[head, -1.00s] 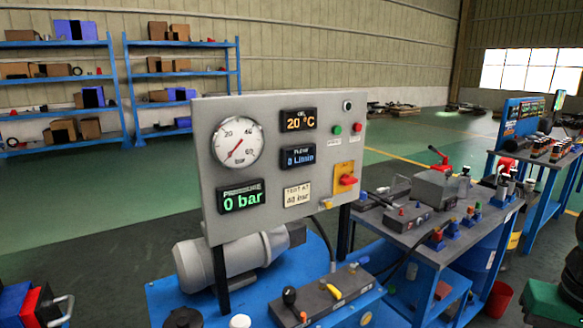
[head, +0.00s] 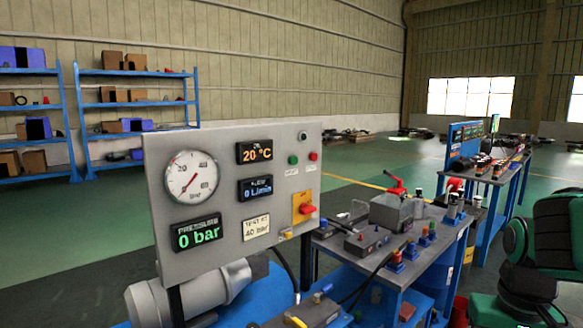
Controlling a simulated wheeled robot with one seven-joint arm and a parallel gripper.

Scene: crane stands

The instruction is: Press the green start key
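The green start key (head: 293,160) is a small round button on the upper right of a grey control panel (head: 218,138). A red key (head: 313,156) sits just to its right, and small labels are under both. The panel also carries a round pressure gauge (head: 191,176), a display reading 0 bar (head: 197,234), a 20 °C display (head: 255,151) and a 0 L/min display (head: 255,188). A red rotary switch on a yellow plate (head: 304,208) is below the keys. My gripper is not in view.
A blue workbench with tools (head: 385,235) stands right of the panel. A green chair (head: 555,245) is at the right edge. Blue shelves with boxes (head: 135,105) stand at the back left. Open green floor (head: 350,150) lies behind the panel.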

